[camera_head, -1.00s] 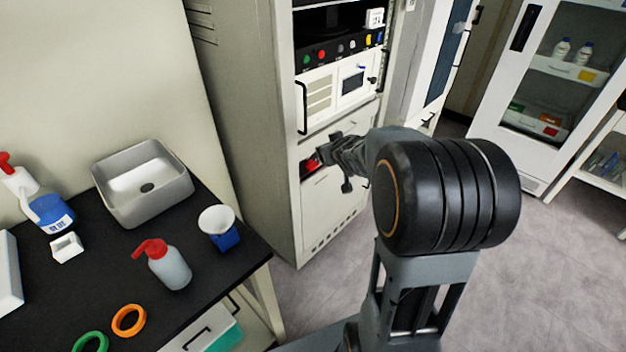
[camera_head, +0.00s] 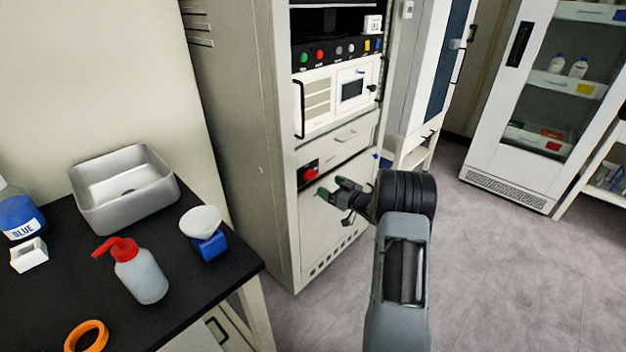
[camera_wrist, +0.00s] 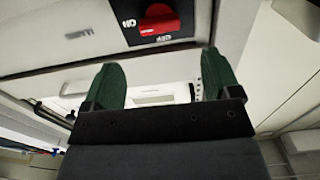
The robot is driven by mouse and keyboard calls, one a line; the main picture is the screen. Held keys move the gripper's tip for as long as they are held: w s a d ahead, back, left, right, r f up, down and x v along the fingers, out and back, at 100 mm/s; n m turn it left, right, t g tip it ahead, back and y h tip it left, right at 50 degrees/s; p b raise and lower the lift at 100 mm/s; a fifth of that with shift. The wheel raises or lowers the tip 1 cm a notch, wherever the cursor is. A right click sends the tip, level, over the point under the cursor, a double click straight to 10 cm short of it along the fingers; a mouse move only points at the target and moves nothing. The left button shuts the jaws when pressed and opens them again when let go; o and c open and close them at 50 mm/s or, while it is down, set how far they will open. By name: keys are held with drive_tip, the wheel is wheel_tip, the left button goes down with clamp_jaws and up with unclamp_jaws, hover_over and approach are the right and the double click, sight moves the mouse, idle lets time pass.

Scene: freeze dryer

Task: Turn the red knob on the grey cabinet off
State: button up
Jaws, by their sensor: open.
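The red knob (camera_head: 310,174) sits on a small black panel low on the front of the grey cabinet (camera_head: 250,150). In the wrist view the red knob (camera_wrist: 159,19) shows at the top, upside down, with "ON" printed beside it and another label near it. My gripper (camera_head: 332,187) is open, just below and to the right of the knob, near the cabinet's lower front. In the wrist view its two green fingertips (camera_wrist: 157,75) are apart with nothing between them. They do not touch the knob.
A glass-door cabinet (camera_head: 520,105) stands at right. The floor between is clear.

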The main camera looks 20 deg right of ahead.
sight(314, 177)
drive_tip(key=b+x, duration=0.1)
drive_tip(key=x, duration=0.7)
drive_tip(key=shift+w+a, duration=0.1)
drive_tip(key=shift+w, duration=0.1)
drive_tip(key=shift+c, duration=0.3)
drive_tip(key=c, duration=0.9)
drive_tip(key=shift+o, duration=0.2)
drive_tip(key=shift+f, duration=0.1)
